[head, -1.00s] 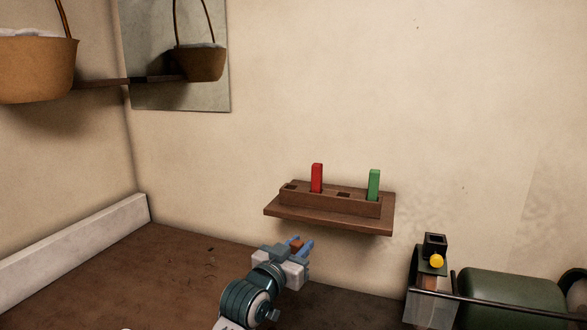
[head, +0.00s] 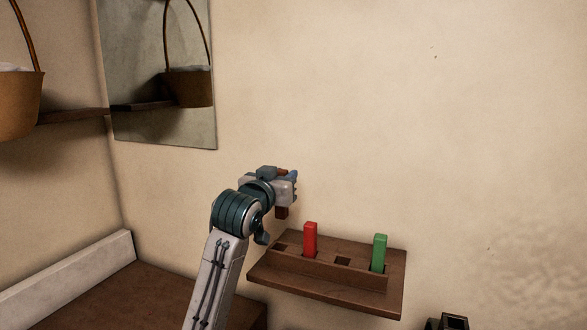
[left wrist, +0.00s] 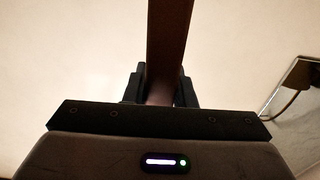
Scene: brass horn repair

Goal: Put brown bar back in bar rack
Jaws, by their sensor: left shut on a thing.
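My left gripper (head: 288,184) is shut on the brown bar (head: 282,212), whose lower end hangs below the fingers and whose top shows just above them. The bar also fills the upper middle of the left wrist view (left wrist: 166,45), between the fingers. The bar rack (head: 330,268) is a brown wooden block on a small wall shelf. The gripper is above the rack's left part, with the bar apart from it. The rack holds a red bar (head: 310,240) and a green bar (head: 379,254). Two square slots are empty, one at the far left (head: 283,247) and one between the bars (head: 342,261).
A mirror (head: 150,120) hangs on the wall at the upper left and reflects a basket. The basket (head: 18,105) itself is at the left edge. A brown tabletop (head: 130,295) lies at the lower left. The wall above the rack is bare.

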